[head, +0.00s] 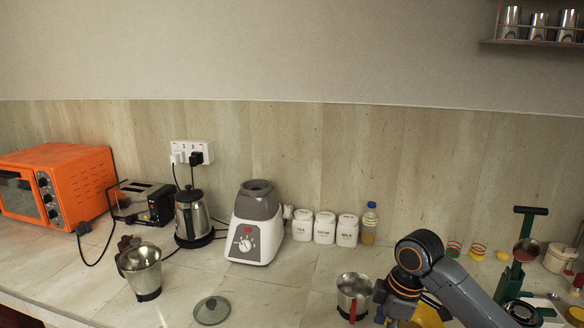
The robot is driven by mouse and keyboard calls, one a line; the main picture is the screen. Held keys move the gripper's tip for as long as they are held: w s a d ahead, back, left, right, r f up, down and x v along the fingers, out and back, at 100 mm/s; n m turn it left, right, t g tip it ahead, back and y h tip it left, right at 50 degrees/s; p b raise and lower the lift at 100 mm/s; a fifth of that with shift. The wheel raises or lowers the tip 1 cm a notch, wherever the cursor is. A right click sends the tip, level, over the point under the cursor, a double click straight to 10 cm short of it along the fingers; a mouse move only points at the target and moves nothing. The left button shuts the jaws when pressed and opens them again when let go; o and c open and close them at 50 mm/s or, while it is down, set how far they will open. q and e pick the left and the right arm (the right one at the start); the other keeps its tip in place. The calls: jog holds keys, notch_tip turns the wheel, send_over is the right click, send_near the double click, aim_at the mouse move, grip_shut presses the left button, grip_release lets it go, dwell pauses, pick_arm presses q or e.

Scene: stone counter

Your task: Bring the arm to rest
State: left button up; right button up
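My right arm comes in from the lower right and bends down over the counter (310,270). Its dark wrist end, with orange rings, is close beside a steel cup (353,284) with a dark base. The fingers of my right gripper (383,296) are small and dark there, and I cannot tell whether they are open or shut or touch the cup. My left arm and gripper are not in view.
A steel jar (140,268), a grey lid (211,310), a blender base (256,225) and a kettle (193,216) stand left of the arm. White canisters (324,227) and a bottle (370,225) stand behind. A yellow bowl (430,314) is partly hidden by my arm. A green press (519,262) stands right.

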jog(key=s+a+f+m+t+y, duration=0.1)
jog(key=s+a+f+m, duration=0.45)
jog(key=s+f, duration=0.75)
jog(key=s+d+f+m+t+h, duration=0.1)
jog(key=s+d+m, duration=0.3)
jog(key=s, duration=0.3)
jog(key=s+d+f+m+t+h, duration=0.15)
jog(key=s+d+m, duration=0.25)
jog(key=s, duration=0.4)
notch_tip(320, 180, down, 25)
jog(key=g+b, duration=0.1)
jog(key=g, duration=0.1)
pick_arm(q)
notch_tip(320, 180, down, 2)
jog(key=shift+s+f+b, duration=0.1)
jog(key=shift+b, duration=0.4)
pick_arm(e)
jog(key=s+d+f+g, duration=0.1)
jog(key=s+d+f, duration=0.1)
jog(key=s+f, duration=1.5)
notch_tip(320, 180, down, 2)
jog(key=shift+s+d+n, duration=0.25)
jog(key=shift+s+n, duration=0.05)
jog(key=shift+n, duration=0.05)
